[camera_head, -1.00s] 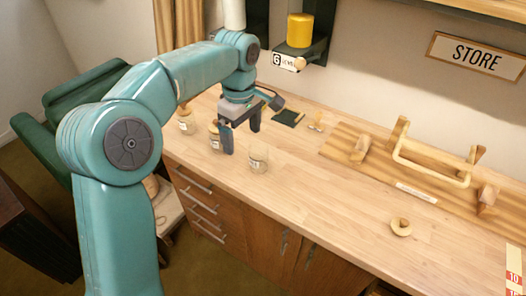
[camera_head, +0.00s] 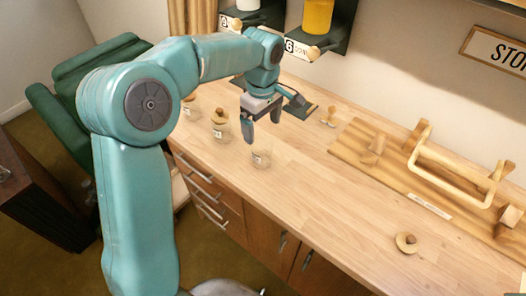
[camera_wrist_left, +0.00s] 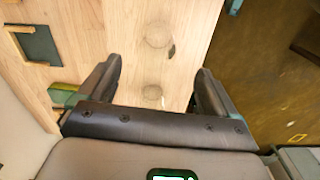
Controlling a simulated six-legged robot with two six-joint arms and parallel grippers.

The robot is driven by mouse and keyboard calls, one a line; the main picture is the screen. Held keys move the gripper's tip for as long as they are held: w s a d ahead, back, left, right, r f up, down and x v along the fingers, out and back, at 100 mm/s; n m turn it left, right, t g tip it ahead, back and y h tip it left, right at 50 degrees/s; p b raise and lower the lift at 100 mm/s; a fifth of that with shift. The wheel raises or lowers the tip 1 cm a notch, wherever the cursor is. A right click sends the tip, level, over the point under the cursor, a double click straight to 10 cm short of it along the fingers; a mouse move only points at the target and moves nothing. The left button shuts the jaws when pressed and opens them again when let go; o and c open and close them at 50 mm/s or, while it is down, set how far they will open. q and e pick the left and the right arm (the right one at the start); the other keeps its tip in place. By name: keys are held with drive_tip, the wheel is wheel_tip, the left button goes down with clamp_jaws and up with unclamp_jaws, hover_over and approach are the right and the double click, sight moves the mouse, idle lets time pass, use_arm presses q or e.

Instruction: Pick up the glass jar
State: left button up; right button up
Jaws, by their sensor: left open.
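A clear glass jar without a lid (camera_head: 261,156) stands upright on the wooden bench near its front edge. A second glass jar with a wooden stopper (camera_head: 219,128) stands to its left, and a third stoppered jar (camera_head: 189,108) is farther left, partly behind my arm. My left gripper (camera_head: 262,124) is open and empty, pointing down just above and behind the lidless jar. In the left wrist view my fingers (camera_wrist_left: 160,65) are spread apart. Two faint round jar shapes show there, one beyond the fingertips (camera_wrist_left: 158,35) and one between the fingers (camera_wrist_left: 152,95). My right gripper is out of view.
A wooden rack with a handle-like frame (camera_head: 455,178) stands at the right. A round wooden piece with a knob (camera_head: 406,243) lies on the bench. The central bench is clear.

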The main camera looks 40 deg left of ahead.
use_arm(q)
hover_over(262, 147)
drive_tip(key=s+d, duration=0.1)
drive_tip(key=s, duration=0.1)
drive_tip(key=f, duration=0.5)
drive_tip(key=shift+d+f, duration=0.2)
drive_tip(key=shift+s+d+f+p, duration=0.2)
drive_tip(key=shift+s+f+p, duration=0.1)
drive_tip(key=shift+s, duration=0.1)
drive_tip(key=f, duration=0.2)
drive_tip(key=w+f+p, duration=0.1)
drive_tip(key=f, duration=0.1)
drive_tip(key=shift+a+f, duration=0.15)
drive_tip(key=shift+a, duration=0.05)
drive_tip(key=shift+s+f, duration=0.1)
drive_tip(key=shift+f, duration=0.25)
drive_tip(key=shift+s+d+r, duration=0.15)
drive_tip(key=shift+s, duration=0.1)
drive_tip(key=shift+w+f, duration=0.2)
drive_tip(key=shift+w, duration=0.05)
drive_tip(key=c, duration=1.1)
drive_tip(key=shift+s+r, duration=0.15)
drive_tip(key=shift+c, duration=0.8)
